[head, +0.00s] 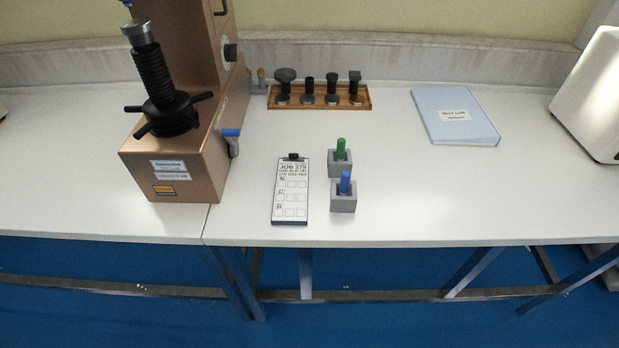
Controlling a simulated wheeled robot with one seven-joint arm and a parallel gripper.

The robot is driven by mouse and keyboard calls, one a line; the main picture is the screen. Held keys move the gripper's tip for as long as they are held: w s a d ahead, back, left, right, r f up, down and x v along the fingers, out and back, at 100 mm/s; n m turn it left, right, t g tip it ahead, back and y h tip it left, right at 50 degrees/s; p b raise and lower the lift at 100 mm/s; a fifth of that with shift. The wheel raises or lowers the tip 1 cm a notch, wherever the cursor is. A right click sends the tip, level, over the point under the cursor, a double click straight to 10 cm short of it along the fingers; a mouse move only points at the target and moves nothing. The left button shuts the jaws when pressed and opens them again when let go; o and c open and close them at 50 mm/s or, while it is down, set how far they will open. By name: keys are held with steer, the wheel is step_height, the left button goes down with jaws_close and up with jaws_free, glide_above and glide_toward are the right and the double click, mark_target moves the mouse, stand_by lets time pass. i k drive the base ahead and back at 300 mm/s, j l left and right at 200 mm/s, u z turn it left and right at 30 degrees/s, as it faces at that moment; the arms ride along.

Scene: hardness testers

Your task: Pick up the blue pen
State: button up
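The blue pen (345,182) stands upright in a small grey square holder (343,203) on the white table, near its front edge. A green pen (341,148) stands in a similar grey holder (339,168) just behind it. The lower part of each pen is hidden inside its holder. My gripper is not in the head view.
A clipboard (290,205) lies just left of the holders. A bronze hardness tester (190,130) stands at left. A wooden tray (360,103) with several dark parts is at the back, a blue folder (455,116) at right. The table (430,200) right of the holders is clear.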

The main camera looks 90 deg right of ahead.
mark_target(344, 183)
steer(key=k+l+z, duration=0.35)
steer(key=k+z, duration=0.15)
steer(key=k+l+z, duration=0.45)
steer(key=k+l, duration=0.15)
